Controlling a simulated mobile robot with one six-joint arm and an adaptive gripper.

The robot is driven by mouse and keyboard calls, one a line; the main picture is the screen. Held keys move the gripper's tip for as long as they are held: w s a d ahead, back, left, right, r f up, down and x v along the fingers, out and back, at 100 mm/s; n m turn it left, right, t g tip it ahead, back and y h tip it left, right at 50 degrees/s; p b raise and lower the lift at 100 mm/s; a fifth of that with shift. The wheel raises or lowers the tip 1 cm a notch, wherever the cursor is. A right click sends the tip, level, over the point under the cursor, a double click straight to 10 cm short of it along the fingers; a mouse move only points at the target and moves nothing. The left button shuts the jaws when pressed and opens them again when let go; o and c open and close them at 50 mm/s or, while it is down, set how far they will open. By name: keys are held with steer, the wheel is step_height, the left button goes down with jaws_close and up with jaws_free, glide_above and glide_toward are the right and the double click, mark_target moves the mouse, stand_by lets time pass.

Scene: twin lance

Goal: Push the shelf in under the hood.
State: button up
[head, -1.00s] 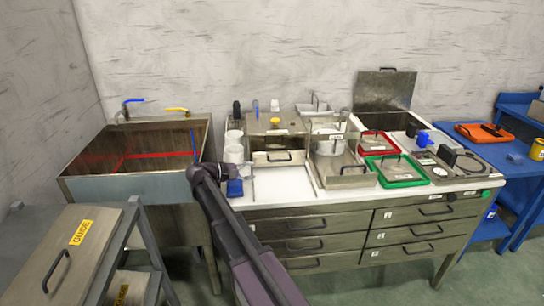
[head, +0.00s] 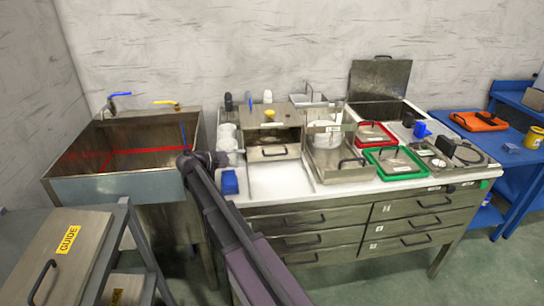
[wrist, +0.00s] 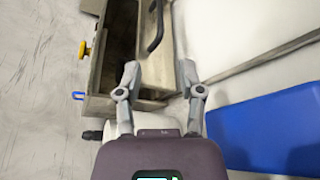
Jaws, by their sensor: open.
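In the wrist view the shelf's front (wrist: 158,68) and handle lie just beyond my fingertips, and the hood (wrist: 101,62) is at the left. My gripper (wrist: 160,76) is open and empty, with its fingers apart. In the head view my gripper (head: 217,160) is left of the shelf, partly hidden by my wrist. I cannot tell whether it touches anything.
A blue block (head: 230,183) lies near my gripper, also large in the wrist view (wrist: 265,130). White containers (head: 228,138) stand behind my gripper. The white bench top (head: 282,182) in front of the shelf is clear.

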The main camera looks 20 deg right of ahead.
mark_target(273, 155)
steer(key=b+x, duration=0.2)
steer(key=x, duration=1.1)
steer(key=shift+d+f+b, duration=0.1)
steer(key=shift+d+b, duration=0.15)
steer(key=shift+b, duration=0.15)
jaws_close()
